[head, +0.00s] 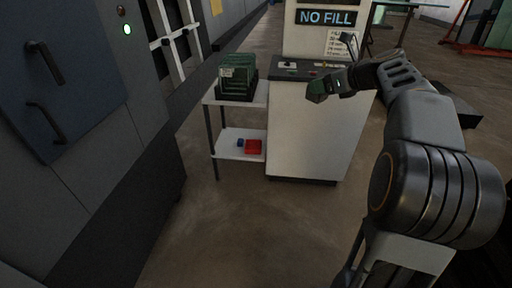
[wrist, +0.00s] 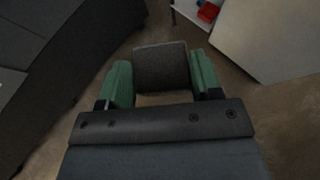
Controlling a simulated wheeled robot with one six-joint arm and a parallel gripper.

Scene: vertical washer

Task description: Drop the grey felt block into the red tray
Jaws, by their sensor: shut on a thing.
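My gripper (wrist: 161,82) is shut on the grey felt block (wrist: 161,65), which sits between its two green fingers in the wrist view. In the head view my gripper (head: 316,94) is held in the air in front of the white cabinet, at about the height of its top. The block is hard to make out there. The red tray (head: 254,146) is on the lower shelf of a small white stand, below and to the left of my gripper. In the wrist view the red tray (wrist: 208,11) shows at the top edge, apart from the block.
A small blue item (head: 240,142) is beside the red tray on the lower shelf (head: 228,152). A rack of green boards (head: 237,78) stands on the upper shelf above the tray. The white cabinet (head: 310,135) is right of the stand. Clear floor (head: 245,220) lies in front.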

